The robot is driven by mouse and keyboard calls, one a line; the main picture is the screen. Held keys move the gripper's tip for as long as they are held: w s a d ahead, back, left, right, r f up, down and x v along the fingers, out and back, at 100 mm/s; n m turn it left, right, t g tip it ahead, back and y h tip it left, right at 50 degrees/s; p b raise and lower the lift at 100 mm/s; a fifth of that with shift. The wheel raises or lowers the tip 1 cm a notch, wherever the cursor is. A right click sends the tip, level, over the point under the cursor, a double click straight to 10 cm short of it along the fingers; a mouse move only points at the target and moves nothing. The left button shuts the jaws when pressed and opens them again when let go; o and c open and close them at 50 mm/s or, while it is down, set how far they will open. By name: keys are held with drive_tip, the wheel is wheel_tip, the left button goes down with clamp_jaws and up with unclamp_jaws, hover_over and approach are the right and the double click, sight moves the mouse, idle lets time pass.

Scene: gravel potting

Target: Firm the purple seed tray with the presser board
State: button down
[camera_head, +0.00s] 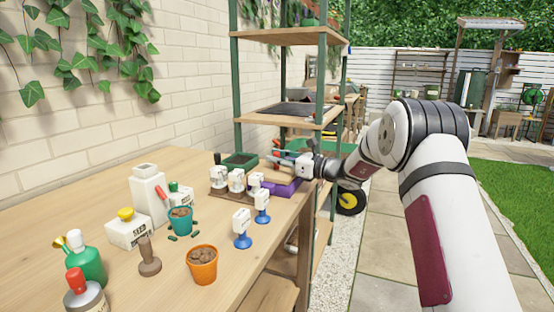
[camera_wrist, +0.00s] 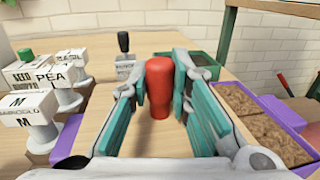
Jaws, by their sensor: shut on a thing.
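The purple seed tray (camera_head: 285,190) stands near the table's far right corner. In the wrist view its brown-filled cells show at the right inside a purple rim (camera_wrist: 294,152), and more purple shows at the left. My gripper (camera_head: 278,158) is over the tray, its teal fingers shut on the red handle (camera_wrist: 159,90) of the presser board. The pale wooden board (camera_head: 278,177) shows below the gripper, over the tray. In the wrist view, wood under the handle blends with the tabletop. I cannot tell whether the board touches the filling.
White lettered stamps (camera_head: 238,180) stand on a brown holder left of the tray, and blue-based stamps (camera_head: 242,228) stand nearer. A green tray (camera_head: 241,160) lies behind. An orange pot (camera_head: 202,264) and teal pot (camera_head: 180,219) stand nearer. A shelf rack (camera_head: 290,113) rises behind.

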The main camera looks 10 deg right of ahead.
drive_tip(key=shift+f, duration=0.15)
drive_tip(key=shift+r+p, duration=1.1)
drive_tip(key=shift+r, duration=0.5)
drive_tip(key=shift+w, duration=0.1)
drive_tip(key=w+d+r+p, duration=0.2)
drive_tip(key=w+d+r, duration=0.1)
drive_tip(key=w+d, duration=0.4)
drive_tip(key=shift+w+a+f+b, duration=0.2)
drive_tip(key=shift+f+b, duration=0.35)
drive_tip(key=shift+f, duration=0.2)
drive_tip(key=shift+w+a+f+b, duration=0.15)
drive_tip(key=shift+f+b, duration=0.35)
drive_tip(key=shift+f, duration=0.3)
drive_tip(key=shift+w+a+f+b, duration=0.1)
drive_tip(key=shift+a+f+b, duration=0.1)
drive_tip(key=shift+f+b, duration=0.45)
drive_tip(key=shift+f, duration=0.9)
drive_tip(key=shift+r+p, duration=0.85)
drive_tip(key=shift+r, duration=0.75)
